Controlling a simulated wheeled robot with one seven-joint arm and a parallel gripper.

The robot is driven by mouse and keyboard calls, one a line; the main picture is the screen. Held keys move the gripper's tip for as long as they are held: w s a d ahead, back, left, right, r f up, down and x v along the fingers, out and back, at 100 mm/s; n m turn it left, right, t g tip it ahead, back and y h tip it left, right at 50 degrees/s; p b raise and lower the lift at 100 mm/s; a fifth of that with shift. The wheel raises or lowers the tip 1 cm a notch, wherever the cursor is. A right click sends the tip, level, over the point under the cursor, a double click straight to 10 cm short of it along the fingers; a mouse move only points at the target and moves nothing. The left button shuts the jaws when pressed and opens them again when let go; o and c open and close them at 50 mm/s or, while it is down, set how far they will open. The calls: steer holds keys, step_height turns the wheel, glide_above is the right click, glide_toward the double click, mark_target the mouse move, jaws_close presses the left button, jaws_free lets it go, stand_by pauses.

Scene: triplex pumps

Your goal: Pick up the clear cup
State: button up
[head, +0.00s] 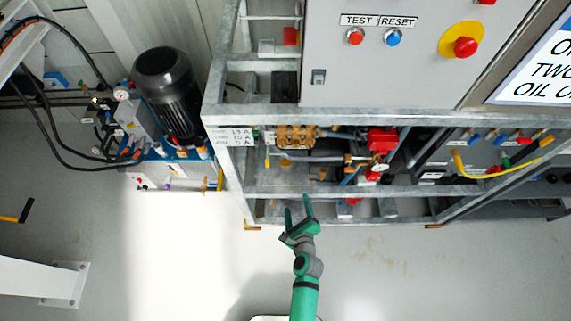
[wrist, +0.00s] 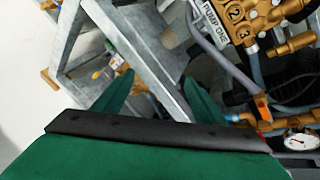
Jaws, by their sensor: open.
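I cannot make out a clear cup in either view. My gripper (head: 297,206) is green and stands in front of the lower rail of the grey metal pump frame (head: 345,190). Its two fingers are apart, with nothing seen between them. In the wrist view the fingers of my gripper (wrist: 158,85) point at a grey beam of the frame (wrist: 145,58), which passes behind the gap between them.
A brass pump (head: 295,137) and red parts (head: 382,139) sit inside the frame. A control cabinet (head: 390,75) is above. A black motor unit (head: 166,85) stands left. A pressure gauge (wrist: 300,140) is at the wrist view's right. Pale floor (head: 190,270) is open in front.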

mark_target(287, 168)
steer(key=w+m, duration=0.2)
steer(key=w, duration=0.1)
steer(key=w+a+m+y, duration=0.1)
steer(key=w+m, duration=0.1)
steer(key=w, duration=0.2)
steer(key=w+m, duration=0.2)
steer(key=w, duration=0.1)
steer(key=shift+w+a+r+m+y, duration=0.15)
steer(key=shift+w+r+m+y, duration=0.15)
steer(key=shift+y, duration=0.1)
steer(key=x, duration=0.5)
steer(key=shift+w+a, duration=0.1)
steer(key=shift+w, duration=0.2)
steer(key=x, duration=0.4)
steer(key=shift+a+r, duration=0.2)
steer(key=shift+r, duration=0.1)
steer(key=shift+w+a+f, duration=0.15)
steer(key=shift+w+f, duration=0.15)
steer(key=shift+w, duration=0.3)
steer(key=c, duration=1.1)
